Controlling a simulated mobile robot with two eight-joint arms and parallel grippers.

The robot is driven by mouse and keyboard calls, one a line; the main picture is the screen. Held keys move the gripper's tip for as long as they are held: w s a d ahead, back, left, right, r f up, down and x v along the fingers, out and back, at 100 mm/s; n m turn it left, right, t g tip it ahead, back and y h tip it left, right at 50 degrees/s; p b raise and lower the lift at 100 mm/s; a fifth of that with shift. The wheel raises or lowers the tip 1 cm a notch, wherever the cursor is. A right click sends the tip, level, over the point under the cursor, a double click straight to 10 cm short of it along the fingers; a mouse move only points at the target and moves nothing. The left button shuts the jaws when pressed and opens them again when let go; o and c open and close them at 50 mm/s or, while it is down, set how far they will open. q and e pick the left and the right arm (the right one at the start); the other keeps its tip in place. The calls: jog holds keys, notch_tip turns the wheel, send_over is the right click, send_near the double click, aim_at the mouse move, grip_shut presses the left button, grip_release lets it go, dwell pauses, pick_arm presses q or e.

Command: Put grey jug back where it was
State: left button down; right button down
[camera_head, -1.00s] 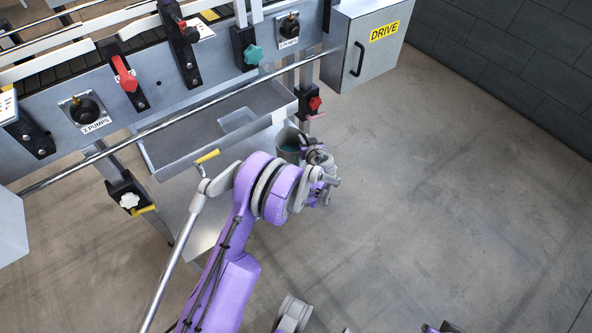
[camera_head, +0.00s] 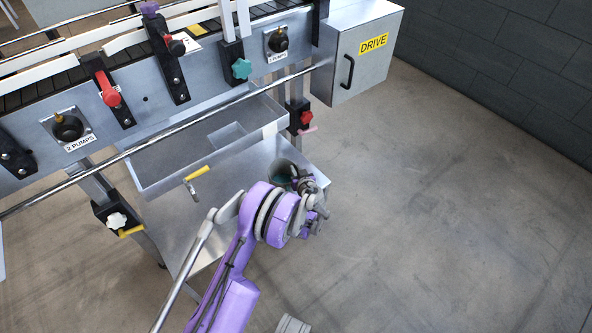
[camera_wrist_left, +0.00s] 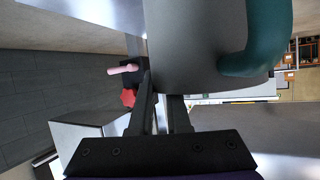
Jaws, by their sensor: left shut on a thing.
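The grey jug (camera_head: 281,172) is partly visible in the head view, at the back right part of the lower steel shelf (camera_head: 190,215), with a teal inside. In the left wrist view its grey wall (camera_wrist_left: 195,45) fills the upper middle, with a teal handle (camera_wrist_left: 265,38) on the right. My left gripper (camera_head: 303,180) is shut on the jug. Its dark fingers (camera_wrist_left: 160,112) meet the jug's wall in the wrist view. The arm hides much of the jug, and I cannot tell whether its base touches the shelf. My right gripper is not in view.
An open steel tray (camera_head: 175,180) hangs above the shelf, close behind the jug. A yellow-handled valve (camera_head: 197,174) sticks out at its front. A red knob with clamp (camera_head: 302,117) and the DRIVE box (camera_head: 360,55) are behind to the right. The floor (camera_head: 430,230) to the right is clear.

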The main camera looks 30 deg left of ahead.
pick_arm(q)
jog(key=c, duration=0.9)
grip_release()
jog(key=shift+f, duration=0.15)
